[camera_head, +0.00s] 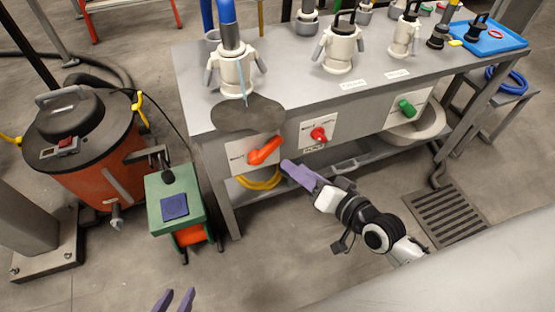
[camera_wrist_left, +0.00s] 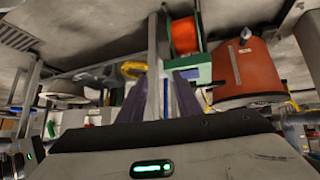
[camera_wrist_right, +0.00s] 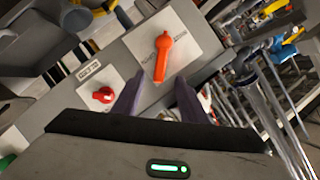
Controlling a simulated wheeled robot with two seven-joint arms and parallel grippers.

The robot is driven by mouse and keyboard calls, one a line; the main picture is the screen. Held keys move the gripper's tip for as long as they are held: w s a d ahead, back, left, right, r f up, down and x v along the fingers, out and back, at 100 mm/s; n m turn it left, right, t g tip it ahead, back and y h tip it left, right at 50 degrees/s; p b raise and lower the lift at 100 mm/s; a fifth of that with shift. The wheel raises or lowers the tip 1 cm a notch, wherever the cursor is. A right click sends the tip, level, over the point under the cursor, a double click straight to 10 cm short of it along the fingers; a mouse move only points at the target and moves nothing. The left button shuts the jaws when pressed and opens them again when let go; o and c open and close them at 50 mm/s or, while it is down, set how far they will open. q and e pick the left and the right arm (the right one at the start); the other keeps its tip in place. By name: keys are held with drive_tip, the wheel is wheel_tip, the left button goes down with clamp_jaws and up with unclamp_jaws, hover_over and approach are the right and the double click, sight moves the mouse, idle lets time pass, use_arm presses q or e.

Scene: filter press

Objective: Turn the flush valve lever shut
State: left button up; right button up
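An orange lever (camera_head: 265,150) sits on a white plate on the front of the grey bench, slanting up to the right in the head view. In the right wrist view the lever (camera_wrist_right: 161,58) stands ahead of the gap between my fingers; the plate's small lettering is unreadable. My right gripper (camera_head: 285,165) has purple fingers, is open and empty, and is just right of and below the lever, apparently apart from it. My left gripper (camera_head: 174,298) is open and empty at the bottom edge of the head view, far from the bench; its fingers also show in the left wrist view (camera_wrist_left: 160,88).
A red knob (camera_head: 318,134) and a green knob (camera_head: 407,107) sit further right on the bench front. Pale vessels (camera_head: 338,50) stand on top. An orange drum (camera_head: 88,160) and a green cart (camera_head: 174,203) stand left of the bench. The floor in front is clear.

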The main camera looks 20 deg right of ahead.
sight(273, 149)
drive_tip(key=x, duration=0.3)
drive_tip(key=b+x, duration=0.1)
drive_tip(key=x, duration=0.6)
drive_tip(key=shift+w+d+r+b, duration=0.1)
drive_tip(key=shift+w+r+b, duration=0.1)
drive_tip(key=shift+w+b, duration=0.15)
drive_tip(key=shift+s, duration=0.1)
clamp_jaws()
